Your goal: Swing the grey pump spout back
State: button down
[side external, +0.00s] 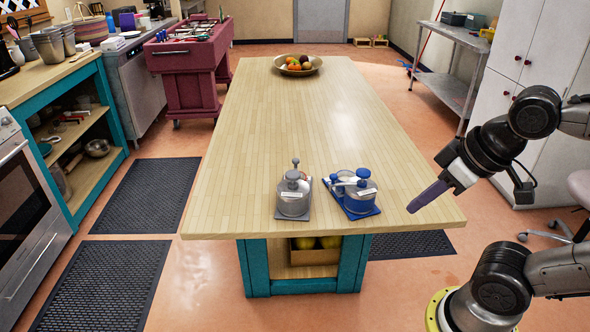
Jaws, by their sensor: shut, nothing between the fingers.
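The grey pump (293,197) stands upright near the front edge of the wooden table, a silvery canister on a dark base plate with a grey top and an upright knob. Its spout is too small to make out clearly, so I cannot tell which way it points. A similar pump with blue parts (356,198) stands close to its right on a blue base. My gripper (412,208) has purple fingers pointing down and left. It is shut and empty, apart from both pumps, to the right of the blue one in the picture.
The long wooden table (285,120) is mostly bare. A fruit bowl (312,70) stands at its far end. The blue pump stands between my gripper and the grey pump in the picture. A box of yellow fruit (296,257) sits on the shelf below.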

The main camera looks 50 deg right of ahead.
jog(key=c, duration=1.4)
grip_release()
jog(key=shift+o, duration=1.3)
jog(key=shift+s+f, duration=0.15)
jog(key=shift+s, duration=0.15)
jog(key=o, duration=0.4)
jog(key=shift+n, duration=0.4)
jog(key=r, duration=0.2)
jog(key=w+r, duration=0.1)
jog(key=r, duration=0.1)
jog(key=shift+r, duration=0.3)
jog(key=w+d+r+g, duration=0.1)
jog(key=w+r+g, duration=0.1)
jog(key=w+r, duration=1.1)
jog(key=g, duration=0.4)
send_over(296, 159)
notch_tip(296, 159, down, 10)
notch_tip(296, 159, down, 14)
jog(key=shift+f, duration=0.15)
